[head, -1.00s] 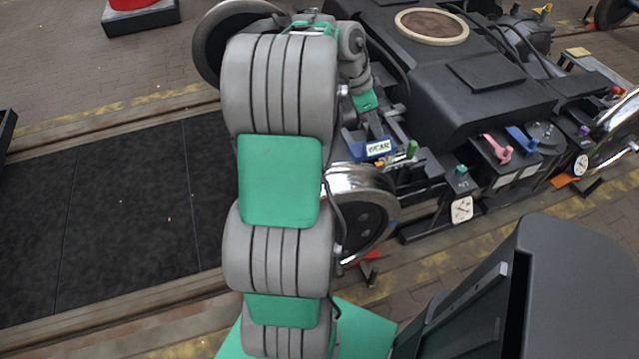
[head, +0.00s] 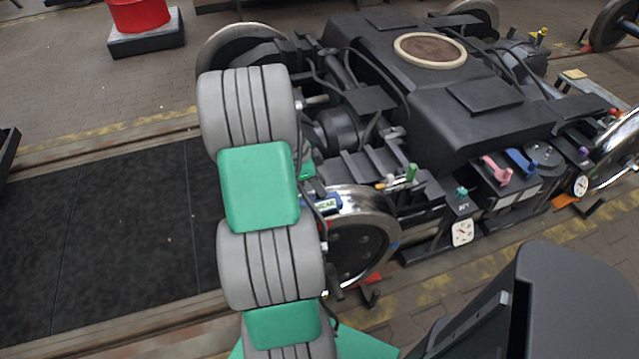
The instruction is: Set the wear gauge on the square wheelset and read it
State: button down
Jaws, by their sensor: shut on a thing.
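The wear gauge (head: 326,203), a small blue block with a white "WEAR" label, shows just right of my arm. It is over the upper left of the near wheel (head: 372,204), which has a bright chrome rim and dark face. I cannot tell whether the gauge touches the rim. My gripper (head: 309,191) is shut on the gauge; its fingers are mostly hidden behind my arm. A second wheel (head: 225,42) of the bogie shows at the far left behind my arm. No square marking can be made out on either wheel.
The black bogie frame (head: 475,110) fills the right. Pink (head: 497,168) and blue (head: 521,161) levers and a white dial (head: 462,232) are on its near side. A green peg (head: 411,172) stands near the wheel. A red drum (head: 138,14) is far left. The dark floor panel is clear.

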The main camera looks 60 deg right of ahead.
jog(key=shift+f, duration=0.2)
jog(key=c, duration=1.1)
grip_release()
